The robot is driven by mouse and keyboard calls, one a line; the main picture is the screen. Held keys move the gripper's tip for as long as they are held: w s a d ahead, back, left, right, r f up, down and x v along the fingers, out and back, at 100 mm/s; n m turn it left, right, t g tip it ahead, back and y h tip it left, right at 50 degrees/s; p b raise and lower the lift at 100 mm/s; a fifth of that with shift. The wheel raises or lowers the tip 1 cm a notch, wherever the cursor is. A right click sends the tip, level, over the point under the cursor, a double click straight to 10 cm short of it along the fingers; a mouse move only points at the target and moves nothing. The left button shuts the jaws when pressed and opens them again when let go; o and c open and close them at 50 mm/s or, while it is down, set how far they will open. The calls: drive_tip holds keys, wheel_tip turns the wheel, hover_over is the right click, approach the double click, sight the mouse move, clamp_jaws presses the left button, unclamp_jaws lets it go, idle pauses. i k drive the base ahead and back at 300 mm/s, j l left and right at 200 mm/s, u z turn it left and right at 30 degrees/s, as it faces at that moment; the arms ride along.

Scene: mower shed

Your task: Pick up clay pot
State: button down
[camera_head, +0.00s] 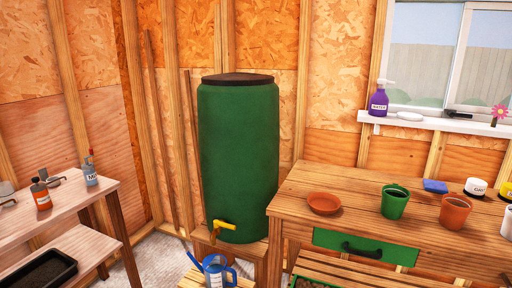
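A terracotta clay pot (455,211) stands upright on the wooden workbench (345,195) at the right. Its rim is wider than its body, and dark matter shows inside. A green pot (395,202) stands to its left on the same bench, a gap apart. A shallow terracotta saucer (324,203) lies further left near the bench's left end. My gripper is not in this view.
A blue sponge (435,186) and a white tub (475,187) sit behind the clay pot. A tall green barrel (238,160) stands left of the bench, with a blue watering can (216,272) below. Another wooden table (70,210) stands at far left.

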sight(455, 209)
drive_tip(key=z, duration=1.25)
